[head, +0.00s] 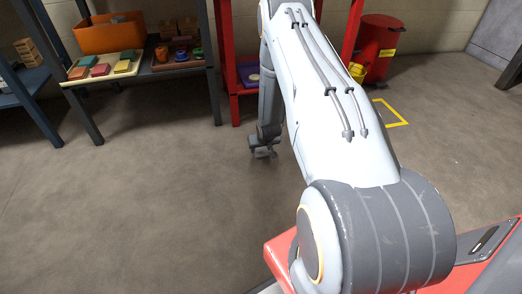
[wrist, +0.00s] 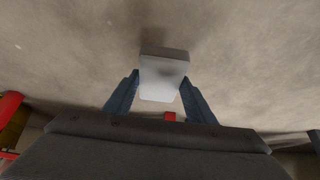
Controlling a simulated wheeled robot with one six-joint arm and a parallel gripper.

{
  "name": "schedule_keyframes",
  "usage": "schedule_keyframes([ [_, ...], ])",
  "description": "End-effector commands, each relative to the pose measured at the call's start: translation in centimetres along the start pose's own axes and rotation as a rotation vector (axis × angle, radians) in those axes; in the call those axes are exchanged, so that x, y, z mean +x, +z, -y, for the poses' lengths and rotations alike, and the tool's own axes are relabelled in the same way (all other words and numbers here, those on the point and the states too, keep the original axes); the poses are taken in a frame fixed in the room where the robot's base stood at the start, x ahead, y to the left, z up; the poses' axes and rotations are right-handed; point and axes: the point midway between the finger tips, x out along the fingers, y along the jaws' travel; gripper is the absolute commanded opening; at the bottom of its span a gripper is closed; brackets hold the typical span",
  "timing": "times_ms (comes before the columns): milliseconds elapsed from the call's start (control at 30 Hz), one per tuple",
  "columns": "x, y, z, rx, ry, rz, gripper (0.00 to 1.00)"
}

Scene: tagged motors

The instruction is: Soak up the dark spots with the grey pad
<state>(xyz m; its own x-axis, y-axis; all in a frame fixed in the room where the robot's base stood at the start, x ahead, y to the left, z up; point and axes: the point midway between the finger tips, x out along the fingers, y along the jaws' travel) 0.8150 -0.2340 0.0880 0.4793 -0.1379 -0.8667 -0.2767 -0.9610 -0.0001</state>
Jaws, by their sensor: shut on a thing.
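My gripper (wrist: 160,82) is shut on the grey pad (wrist: 163,76), a light grey block held between two dark blue fingers in the wrist view. In the head view my gripper (head: 263,152) points down low over the floor, in front of the red frame; the pad cannot be made out there. A faint dark patch (wrist: 182,36) shows on the floor just beyond the pad in the wrist view. I cannot tell whether it is a spot or a shadow. No clear dark spots show on the floor in the head view.
A shelf with an orange bin (head: 110,33), a board of coloured pads (head: 103,66) and a tray of small parts (head: 178,56) stands at the back left. A red can (head: 377,50) stands at the back right by yellow floor tape (head: 393,121). The left floor is clear.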

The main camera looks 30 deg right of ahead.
Motion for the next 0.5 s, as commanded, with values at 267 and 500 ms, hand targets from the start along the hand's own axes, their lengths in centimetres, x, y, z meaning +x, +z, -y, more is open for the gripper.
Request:
schedule_keyframes([
  [267, -0.33, -0.17, 0.00, 0.000, 0.000, 0.001, 0.32],
  [500, -1.09, -0.59, -0.02, 0.000, 0.000, 0.001, 0.32],
])
